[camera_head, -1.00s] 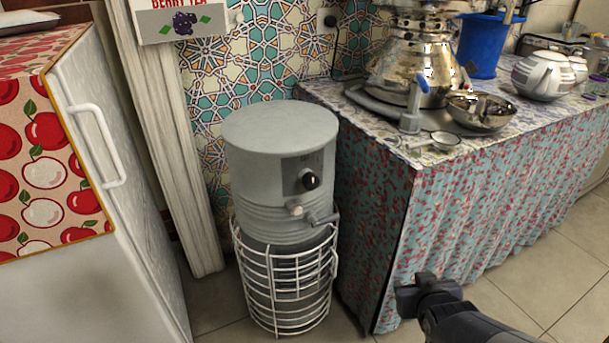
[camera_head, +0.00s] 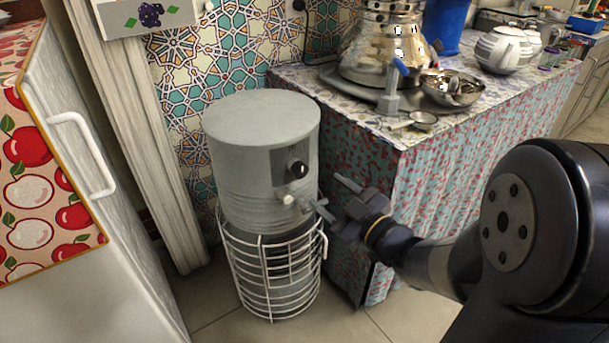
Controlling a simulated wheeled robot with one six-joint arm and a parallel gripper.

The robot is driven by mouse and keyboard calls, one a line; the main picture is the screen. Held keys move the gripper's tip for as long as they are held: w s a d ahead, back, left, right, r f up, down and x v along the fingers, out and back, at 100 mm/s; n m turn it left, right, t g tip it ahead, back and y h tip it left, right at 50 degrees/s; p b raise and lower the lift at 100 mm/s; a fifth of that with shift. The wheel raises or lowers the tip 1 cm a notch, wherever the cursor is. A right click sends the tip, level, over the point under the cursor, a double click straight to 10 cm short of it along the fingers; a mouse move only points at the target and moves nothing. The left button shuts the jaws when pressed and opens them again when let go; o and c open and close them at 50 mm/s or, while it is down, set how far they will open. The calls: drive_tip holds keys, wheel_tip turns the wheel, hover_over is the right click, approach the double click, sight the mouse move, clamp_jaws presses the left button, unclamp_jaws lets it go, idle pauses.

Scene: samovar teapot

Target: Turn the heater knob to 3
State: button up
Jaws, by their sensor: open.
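The heater (camera_head: 250,150) is a grey cylinder with a flat top, standing upright in the middle left of the head view. Its black round knob (camera_head: 298,169) sits on a darker panel on the front right side. A pale round cap (camera_head: 288,199) and a small lever lie below the knob. My gripper (camera_head: 330,195) is open, to the right of and slightly below the knob, with its fingers pointing left toward the heater. It appears apart from the knob. The lower finger overlaps the lever in the picture; I cannot tell whether they touch. The knob's scale marks are too small to read.
A white wire guard (camera_head: 270,285) surrounds the heater's lower part. A cloth-covered table (camera_head: 425,138) stands close on the right, bearing a samovar (camera_head: 385,45), a metal bowl (camera_head: 452,88) and teapots. A white fridge (camera_head: 110,235) stands left. Some floor is clear in front.

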sight(303, 173)
drive_tip(key=b+x, duration=0.1)
drive_tip(key=x, duration=0.7)
drive_tip(key=shift+w+a+b, duration=0.15)
drive_tip(key=shift+a+b, duration=0.05)
drive_tip(key=shift+b, duration=0.2)
drive_tip(key=shift+c, duration=0.6)
drive_tip(key=c, duration=0.9)
